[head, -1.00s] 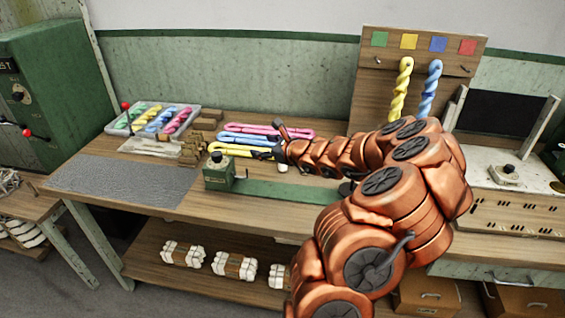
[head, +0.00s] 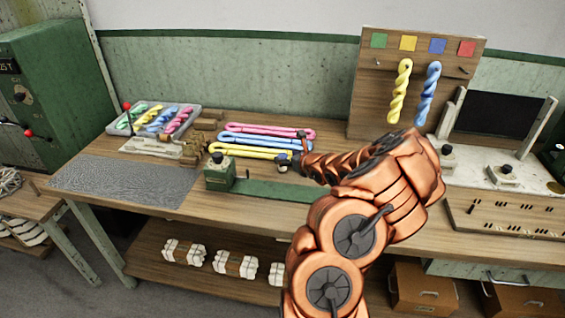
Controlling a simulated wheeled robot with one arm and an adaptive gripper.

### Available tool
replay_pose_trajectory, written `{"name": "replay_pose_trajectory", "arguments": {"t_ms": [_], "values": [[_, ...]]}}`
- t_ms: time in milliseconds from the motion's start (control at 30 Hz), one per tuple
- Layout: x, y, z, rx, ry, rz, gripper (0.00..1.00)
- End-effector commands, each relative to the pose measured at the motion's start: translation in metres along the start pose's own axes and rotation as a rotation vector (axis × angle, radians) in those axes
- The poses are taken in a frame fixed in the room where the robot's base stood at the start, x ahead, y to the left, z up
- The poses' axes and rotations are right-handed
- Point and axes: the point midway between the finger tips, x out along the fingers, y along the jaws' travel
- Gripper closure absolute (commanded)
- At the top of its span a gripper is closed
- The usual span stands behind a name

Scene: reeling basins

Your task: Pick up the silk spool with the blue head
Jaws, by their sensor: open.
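I cannot make out a spool with a blue head in this view. The blue things I see are a blue skein (head: 250,142) lying on the bench between a pink skein (head: 262,130) and a yellow skein (head: 240,152), a blue skein (head: 427,92) hanging on the peg board, and a blue skein in the tray. My gripper (head: 291,155) is open, low over the bench at the right ends of the lying skeins. It is small and partly hidden by my arm, so I cannot tell whether it touches them.
A grey tray (head: 190,126) of coloured skeins stands at the back left. A green clamp block (head: 219,174) stands in front of the lying skeins. A peg board (head: 385,45) rises behind my arm. White bundles (head: 184,252) lie on the lower shelf. The grey mat (head: 125,182) is clear.

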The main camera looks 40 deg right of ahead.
Motion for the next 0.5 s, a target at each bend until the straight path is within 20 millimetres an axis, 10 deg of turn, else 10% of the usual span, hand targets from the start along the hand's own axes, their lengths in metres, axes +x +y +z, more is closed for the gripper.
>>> {"name": "replay_pose_trajectory", "arguments": {"t_ms": [500], "values": [[0.033, 0.0, -0.001, 0.0, 0.0, -0.002, 0.32]]}}
